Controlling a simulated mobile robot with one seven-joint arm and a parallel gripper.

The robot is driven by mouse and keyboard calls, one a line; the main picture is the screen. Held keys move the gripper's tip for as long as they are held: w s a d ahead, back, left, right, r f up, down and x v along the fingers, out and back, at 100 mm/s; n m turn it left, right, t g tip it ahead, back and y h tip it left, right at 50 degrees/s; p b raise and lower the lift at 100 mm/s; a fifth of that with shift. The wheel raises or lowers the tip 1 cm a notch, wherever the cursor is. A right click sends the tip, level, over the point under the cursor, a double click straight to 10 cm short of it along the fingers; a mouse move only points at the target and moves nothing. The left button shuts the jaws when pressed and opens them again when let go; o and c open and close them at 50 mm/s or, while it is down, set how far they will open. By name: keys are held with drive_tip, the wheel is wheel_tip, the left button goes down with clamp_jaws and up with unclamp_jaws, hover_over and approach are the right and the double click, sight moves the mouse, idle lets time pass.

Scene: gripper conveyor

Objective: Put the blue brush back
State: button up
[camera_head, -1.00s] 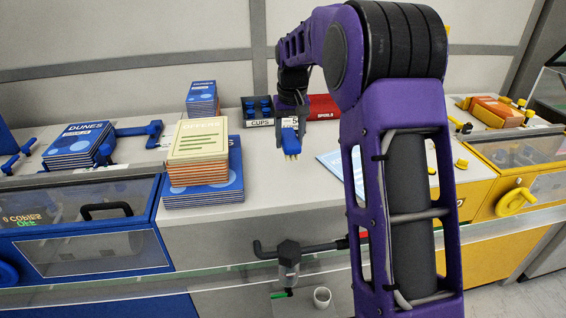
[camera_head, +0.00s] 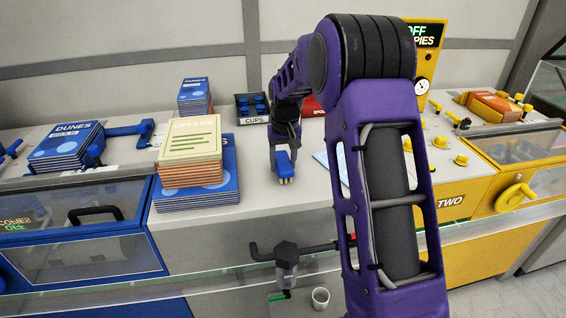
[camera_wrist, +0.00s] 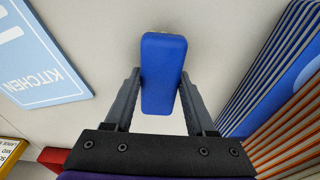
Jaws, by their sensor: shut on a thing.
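The blue brush (camera_head: 286,170) is a blue block with pale yellow bristles at its lower end. My gripper (camera_head: 284,154) is shut on it above the light grey counter (camera_head: 250,190), between the book stacks and a light-blue sheet. In the wrist view, the brush (camera_wrist: 163,75) stands between both dark fingers of my gripper (camera_wrist: 161,88). Whether the bristles touch the counter cannot be told.
A CUPS tray (camera_head: 246,106) and a red bin (camera_head: 312,106) stand behind. Book stacks (camera_head: 190,175) are on the left. The light-blue KITCHEN sheet (camera_wrist: 35,60) lies beside the brush. Yellow machinery (camera_head: 470,165) is on the right.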

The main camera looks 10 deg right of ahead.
sight(284, 165)
drive_tip(key=shift+f, duration=0.15)
drive_tip(key=o, duration=1.2)
wheel_tip(284, 165, up, 12)
drive_tip(key=s, duration=0.1)
drive_tip(key=shift+s+p, duration=0.4)
